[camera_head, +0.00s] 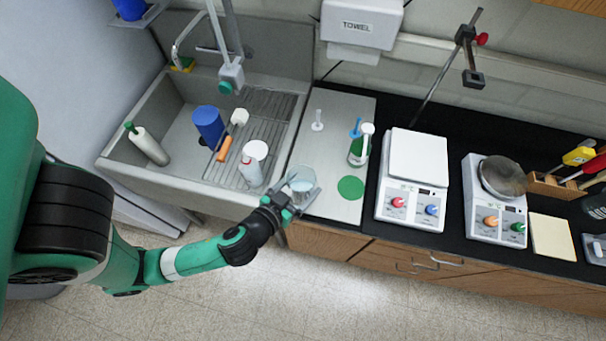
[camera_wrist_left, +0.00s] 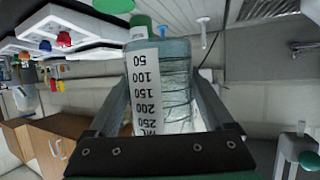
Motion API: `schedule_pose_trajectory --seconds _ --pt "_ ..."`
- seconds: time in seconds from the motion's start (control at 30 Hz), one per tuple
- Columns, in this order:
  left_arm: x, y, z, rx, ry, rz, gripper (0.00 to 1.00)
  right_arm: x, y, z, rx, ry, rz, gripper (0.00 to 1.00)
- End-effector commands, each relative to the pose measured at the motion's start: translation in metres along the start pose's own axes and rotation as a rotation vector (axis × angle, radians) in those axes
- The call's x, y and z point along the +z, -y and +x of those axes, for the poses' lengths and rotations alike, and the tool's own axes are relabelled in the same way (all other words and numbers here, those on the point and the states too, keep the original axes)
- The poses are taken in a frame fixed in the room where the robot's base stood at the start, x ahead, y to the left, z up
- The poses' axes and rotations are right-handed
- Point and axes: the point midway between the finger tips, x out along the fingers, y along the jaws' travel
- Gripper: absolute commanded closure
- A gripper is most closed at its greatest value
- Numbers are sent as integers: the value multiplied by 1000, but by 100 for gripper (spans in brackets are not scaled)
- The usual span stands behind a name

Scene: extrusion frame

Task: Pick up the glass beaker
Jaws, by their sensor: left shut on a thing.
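The glass beaker (camera_head: 301,180) is clear, with a white label marked 50 to 250 that shows in the left wrist view (camera_wrist_left: 178,90). It is at the front left of the grey board beside the sink. My left gripper (camera_head: 293,194) has its two fingers on either side of the beaker and is shut on it. In the left wrist view the fingers (camera_wrist_left: 160,100) flank the glass, and the picture is upside down. I cannot tell whether the beaker's base touches the board. My right gripper is not in view.
A green round pad (camera_head: 351,187) lies right of the beaker on the grey board (camera_head: 320,205). The sink (camera_head: 185,178) on the left holds bottles and a blue cup. Two hot plates (camera_head: 412,180) stand on the black counter to the right.

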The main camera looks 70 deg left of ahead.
Motion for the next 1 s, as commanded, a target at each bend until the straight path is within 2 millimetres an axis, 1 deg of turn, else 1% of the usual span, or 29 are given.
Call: schedule_pose_trajectory --seconds 0.03,0.2,0.57,0.73,0.83,0.93,1.0 --pt "-6 -2 -5 2 1 4 75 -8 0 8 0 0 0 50" --pt "-5 -4 -10 2 -2 4 75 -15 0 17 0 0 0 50" --pt "-2 -6 -14 4 -7 3 75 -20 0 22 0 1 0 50" --pt "-5 -4 -12 -7 -8 -4 75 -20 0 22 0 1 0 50" --pt "-11 -3 -6 -19 -11 -12 75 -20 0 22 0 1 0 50" --pt "-18 -11 0 -3 -9 -6 75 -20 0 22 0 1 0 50" --pt "-21 -21 3 26 -2 7 75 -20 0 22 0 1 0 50"
